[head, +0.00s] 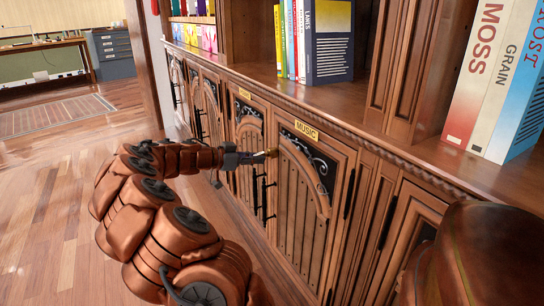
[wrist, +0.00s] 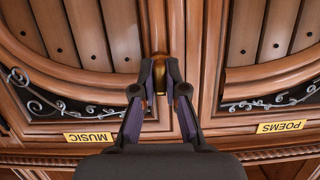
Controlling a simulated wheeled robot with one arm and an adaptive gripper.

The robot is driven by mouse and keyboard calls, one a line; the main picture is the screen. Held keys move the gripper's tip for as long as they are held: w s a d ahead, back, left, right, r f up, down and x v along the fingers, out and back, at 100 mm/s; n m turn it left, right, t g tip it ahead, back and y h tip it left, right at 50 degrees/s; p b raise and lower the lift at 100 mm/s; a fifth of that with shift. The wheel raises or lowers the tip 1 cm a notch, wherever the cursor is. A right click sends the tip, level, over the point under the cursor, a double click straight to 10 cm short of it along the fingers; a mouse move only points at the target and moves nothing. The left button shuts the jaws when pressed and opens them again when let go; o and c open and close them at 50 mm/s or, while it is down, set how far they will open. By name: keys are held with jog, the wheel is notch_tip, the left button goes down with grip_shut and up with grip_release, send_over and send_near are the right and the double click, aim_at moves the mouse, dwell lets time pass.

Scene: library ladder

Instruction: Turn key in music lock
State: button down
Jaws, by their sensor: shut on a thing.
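My gripper (head: 262,156) is at the upper edge of the music cabinet door (head: 308,200), on the side nearer the poems door (head: 248,150). The wrist view shows my gripper (wrist: 161,90) shut on a small brass-coloured piece, which looks like the key (wrist: 178,99). The key (head: 272,153) shows as a small bright spot at the fingertips in the head view. The music lock is hidden behind the fingers, so I cannot tell how far the key sits in it. The yellow MUSIC label (head: 306,131) is above the door.
A yellow POEMS label (wrist: 281,127) marks the neighbouring door. Dark door handles (head: 265,200) hang below my gripper. A wooden ledge (head: 340,108) with books (head: 327,42) runs above the cabinets. The wooden floor (head: 45,180) at left is open.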

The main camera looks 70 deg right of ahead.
jog(key=shift+s+d+m+h+b, duration=0.15)
jog(key=shift+m+h+b, duration=0.55)
jog(key=shift+b, duration=2.95)
jog(key=shift+m+t+y, duration=0.3)
jog(key=shift+m, duration=0.1)
jog(key=shift+m+h, duration=0.4)
jog(key=shift+m, duration=0.7)
jog(key=shift+t, duration=0.3)
jog(key=shift+m+h, duration=0.5)
jog(key=shift+m, duration=0.7)
